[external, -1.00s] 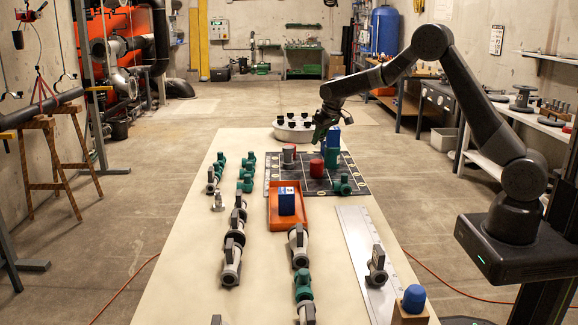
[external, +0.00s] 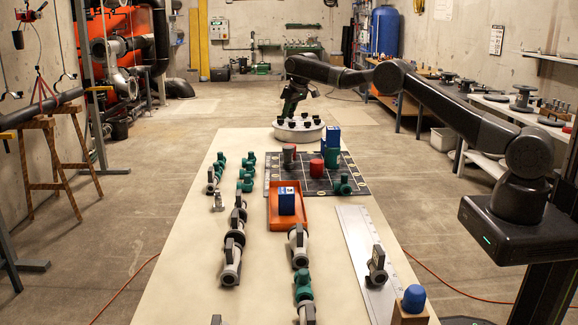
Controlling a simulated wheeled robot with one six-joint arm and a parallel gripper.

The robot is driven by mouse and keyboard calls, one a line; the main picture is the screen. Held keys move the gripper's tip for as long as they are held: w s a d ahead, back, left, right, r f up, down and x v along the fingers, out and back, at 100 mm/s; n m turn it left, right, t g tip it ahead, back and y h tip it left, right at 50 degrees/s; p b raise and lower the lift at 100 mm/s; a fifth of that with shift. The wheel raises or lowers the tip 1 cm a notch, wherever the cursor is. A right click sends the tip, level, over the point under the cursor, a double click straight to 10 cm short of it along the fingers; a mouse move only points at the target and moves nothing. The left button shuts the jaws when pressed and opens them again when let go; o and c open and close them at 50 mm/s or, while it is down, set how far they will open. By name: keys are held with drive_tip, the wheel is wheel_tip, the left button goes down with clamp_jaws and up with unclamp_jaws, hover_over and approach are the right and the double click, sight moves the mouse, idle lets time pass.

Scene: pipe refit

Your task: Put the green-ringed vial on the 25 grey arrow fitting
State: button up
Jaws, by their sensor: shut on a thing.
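My gripper (external: 290,111) is at the far end of the table, above the left part of a white round holder (external: 300,137) with several black pieces on its top. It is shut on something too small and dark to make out. I cannot pick out a green ring in this view. Several grey fittings with dark handles, such as one at the front left (external: 231,262) and one in the middle row (external: 298,240), lie on the table (external: 190,270). I cannot read a 25 or an arrow on any of them.
A dark mat (external: 275,183) holds a red cylinder (external: 316,168), a grey and red one (external: 289,155), a blue box (external: 333,134) and green fittings (external: 342,186). An orange tray (external: 273,220) holds a blue block (external: 287,203). A silver rail (external: 358,240) lies at right.

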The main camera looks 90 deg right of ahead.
wheel_tip(320, 180, down, 6)
drive_tip(key=shift+d+r+b, duration=0.1)
drive_tip(key=shift+b, duration=1.15)
drive_tip(key=shift+f, duration=2.1)
drive_tip(key=o, duration=0.9)
drive_tip(key=shift+o, duration=0.2)
drive_tip(key=b+v, duration=0.1)
drive_tip(key=v, duration=1.1)
drive_tip(key=shift+b, duration=0.4)
drive_tip(key=shift+r, duration=0.1)
